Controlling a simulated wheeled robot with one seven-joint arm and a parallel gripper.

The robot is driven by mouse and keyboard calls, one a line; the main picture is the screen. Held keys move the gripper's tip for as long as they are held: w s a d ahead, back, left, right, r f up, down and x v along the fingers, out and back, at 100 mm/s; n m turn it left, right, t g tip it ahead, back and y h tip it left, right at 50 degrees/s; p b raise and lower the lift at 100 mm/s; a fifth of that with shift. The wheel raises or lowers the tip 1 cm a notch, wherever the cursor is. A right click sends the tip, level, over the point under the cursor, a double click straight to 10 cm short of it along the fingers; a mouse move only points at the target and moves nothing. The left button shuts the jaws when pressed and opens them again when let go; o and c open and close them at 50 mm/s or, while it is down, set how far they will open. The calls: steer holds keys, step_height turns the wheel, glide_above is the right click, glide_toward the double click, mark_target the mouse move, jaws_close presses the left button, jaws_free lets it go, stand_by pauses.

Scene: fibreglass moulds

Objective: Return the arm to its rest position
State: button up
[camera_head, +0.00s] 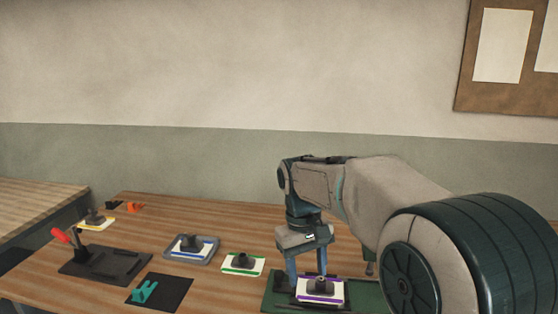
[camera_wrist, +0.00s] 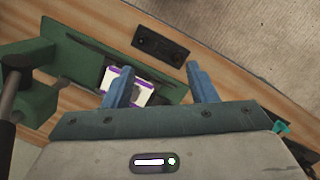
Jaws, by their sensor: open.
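My arm reaches over the table from the right in the head view, bent down at the wrist. My gripper (camera_head: 307,271) is open, fingers pointing down, close to a white mould with a purple edge and a dark knob (camera_head: 320,291). The mould sits on a green fixture (camera_head: 275,290). In the wrist view my gripper (camera_wrist: 160,84) has its fingers apart with nothing held between them. There the left finger covers part of the purple-edged mould (camera_wrist: 145,93). I cannot tell whether a finger touches it.
A green-edged mould (camera_head: 243,264), a blue-edged mould on a grey tray (camera_head: 206,258), a black fixture with a red-handled clamp (camera_head: 105,262) and a teal piece on a black mat (camera_head: 144,292) lie to the left. A yellow-edged mould (camera_head: 97,222) is farther back.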

steer(key=s+d+f+m+t, duration=0.2)
steer(key=s+d, duration=0.2)
steer(key=s, duration=0.5)
steer(key=s+d+f+m+t+y, duration=0.1)
steer(key=s+d+f+m+t, duration=0.1)
steer(key=s+d, duration=0.3)
steer(key=s, duration=0.3)
steer(key=shift+s+f+m, duration=0.3)
steer(key=shift+s+f, duration=0.05)
steer(key=shift+s, duration=0.05)
stand_by(0.9)
